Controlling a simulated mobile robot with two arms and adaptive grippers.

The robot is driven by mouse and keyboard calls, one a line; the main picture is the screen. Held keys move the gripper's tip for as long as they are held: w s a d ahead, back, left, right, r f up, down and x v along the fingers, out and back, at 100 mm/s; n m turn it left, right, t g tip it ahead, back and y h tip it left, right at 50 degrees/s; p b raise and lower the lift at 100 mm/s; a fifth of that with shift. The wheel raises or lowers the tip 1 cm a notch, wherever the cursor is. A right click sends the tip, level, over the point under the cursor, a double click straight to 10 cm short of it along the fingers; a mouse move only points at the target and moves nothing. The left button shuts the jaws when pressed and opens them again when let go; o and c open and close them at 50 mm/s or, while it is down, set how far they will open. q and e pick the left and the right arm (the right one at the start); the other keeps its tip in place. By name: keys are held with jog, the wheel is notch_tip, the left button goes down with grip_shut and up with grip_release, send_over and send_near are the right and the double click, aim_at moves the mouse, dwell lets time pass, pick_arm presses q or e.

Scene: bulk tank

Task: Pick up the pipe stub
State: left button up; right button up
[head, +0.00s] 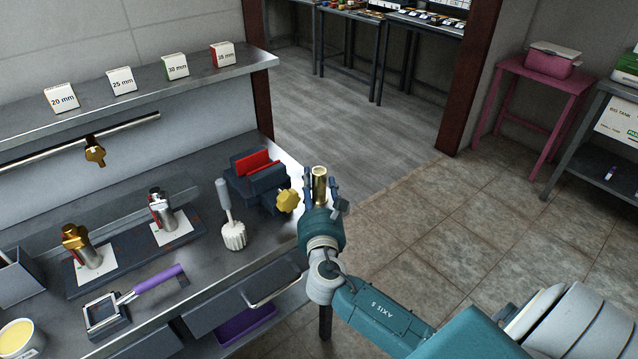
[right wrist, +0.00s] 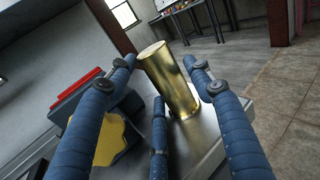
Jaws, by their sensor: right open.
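The pipe stub (head: 319,186) is a shiny brass cylinder, upright near the right end of the steel workbench (head: 200,262). My right gripper (head: 321,200) reaches in from the lower right and is at the stub. In the right wrist view the stub (right wrist: 170,80) shows between the spread blue fingers of the right gripper (right wrist: 163,75), tilted in the picture. One finger is to its left, one to its right, and a third is low in front of its base. The fingers are open, with gaps on both sides. My left gripper is not in view.
A dark blue vise (head: 250,182) with red jaws and a yellow knob (head: 287,200) stands close left of the stub. A white brush (head: 232,228) and brass and chrome fittings are farther left. Shelf (head: 130,103) above holds size blocks. Floor right of the bench is clear.

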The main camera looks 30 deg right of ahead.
jog(key=shift+w+d, duration=0.3)
jog(key=shift+w, duration=0.2)
jog(key=shift+w+d+f, duration=0.1)
jog(key=shift+w, duration=0.1)
jog(key=shift+s, duration=0.1)
jog(key=shift+c, duration=1.1)
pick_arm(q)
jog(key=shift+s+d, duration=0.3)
pick_arm(e)
jog(key=c, duration=0.8)
